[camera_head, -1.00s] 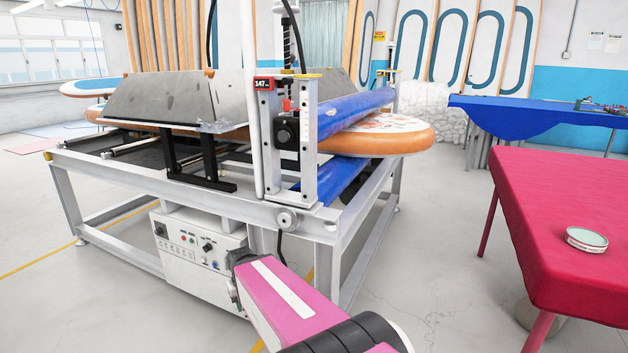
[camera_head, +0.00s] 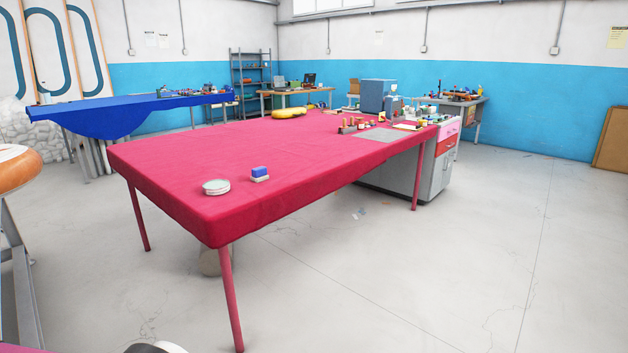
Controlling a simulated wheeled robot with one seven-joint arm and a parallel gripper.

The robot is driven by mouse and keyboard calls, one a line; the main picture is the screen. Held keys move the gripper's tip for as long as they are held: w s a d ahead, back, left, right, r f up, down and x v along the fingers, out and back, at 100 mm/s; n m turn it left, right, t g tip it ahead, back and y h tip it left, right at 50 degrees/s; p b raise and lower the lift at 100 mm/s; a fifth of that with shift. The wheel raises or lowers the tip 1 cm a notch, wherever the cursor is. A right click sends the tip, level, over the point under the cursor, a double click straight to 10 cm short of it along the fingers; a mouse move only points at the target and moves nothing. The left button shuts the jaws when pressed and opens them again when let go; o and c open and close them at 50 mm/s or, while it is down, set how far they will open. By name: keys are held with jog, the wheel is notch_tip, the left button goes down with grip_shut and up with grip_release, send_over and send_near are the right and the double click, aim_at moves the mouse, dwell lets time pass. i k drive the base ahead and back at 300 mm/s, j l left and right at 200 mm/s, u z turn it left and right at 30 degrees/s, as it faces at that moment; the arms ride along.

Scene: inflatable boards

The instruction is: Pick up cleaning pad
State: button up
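A small block with a blue top and a pale base (camera_head: 260,173), which looks like the cleaning pad, lies on the red-covered table (camera_head: 190,160) near its front edge. A round, flat, pale tin (camera_head: 216,187) lies to its left, a little apart from it. My gripper is out of view. Only small parts of my arm show at the bottom left edge, well away from the block.
A yellow object (camera_head: 289,113) lies at the table's far side, with several small items and a grey mat (camera_head: 386,135) at its right end. A blue table (camera_head: 130,108) stands behind.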

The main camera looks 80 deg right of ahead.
aim_at(259, 174)
jog(key=z, duration=2.55)
